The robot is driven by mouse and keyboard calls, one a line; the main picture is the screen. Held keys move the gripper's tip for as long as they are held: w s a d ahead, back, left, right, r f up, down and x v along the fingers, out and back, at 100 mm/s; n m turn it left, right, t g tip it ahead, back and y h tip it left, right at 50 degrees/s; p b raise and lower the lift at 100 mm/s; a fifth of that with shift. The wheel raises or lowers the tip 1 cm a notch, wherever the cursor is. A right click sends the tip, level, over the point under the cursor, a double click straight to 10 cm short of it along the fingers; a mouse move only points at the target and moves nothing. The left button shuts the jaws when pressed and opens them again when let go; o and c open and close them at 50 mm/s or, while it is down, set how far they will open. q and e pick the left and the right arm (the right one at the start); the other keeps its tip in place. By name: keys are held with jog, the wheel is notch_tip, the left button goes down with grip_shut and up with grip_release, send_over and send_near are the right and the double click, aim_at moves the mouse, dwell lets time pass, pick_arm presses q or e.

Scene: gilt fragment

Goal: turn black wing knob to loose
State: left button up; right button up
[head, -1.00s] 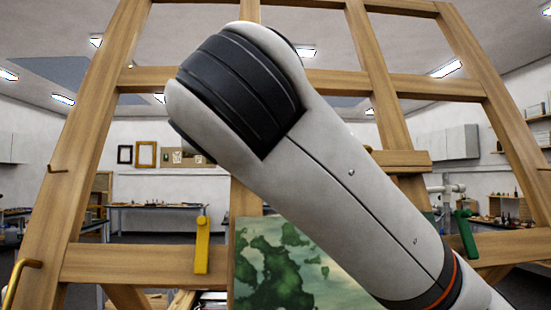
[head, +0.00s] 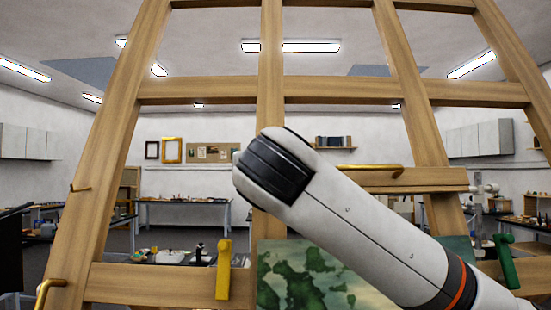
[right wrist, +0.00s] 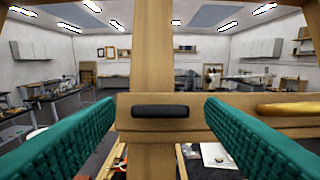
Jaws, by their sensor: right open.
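The black wing knob (right wrist: 161,111) is a dark horizontal bar on the wooden crosspiece, at the middle of the right wrist view. My right gripper (right wrist: 161,108) has two teal ribbed fingers, spread wide and empty. The knob shows in the gap between them, with clear space on both sides. I cannot tell how far in front of the fingertips it lies. In the head view my pale arm covers the middle of the easel, and the knob is hidden. My left gripper is not in view.
The wooden easel (head: 190,92) fills the front. A gold handle (head: 370,168) sits right of the knob on the crosspiece (head: 430,181). A yellow lever (head: 223,270), a green lever (head: 507,262) and a painting (head: 290,278) are lower down. Worktables stand behind.

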jog(key=shift+w, duration=0.35)
jog(key=c, duration=1)
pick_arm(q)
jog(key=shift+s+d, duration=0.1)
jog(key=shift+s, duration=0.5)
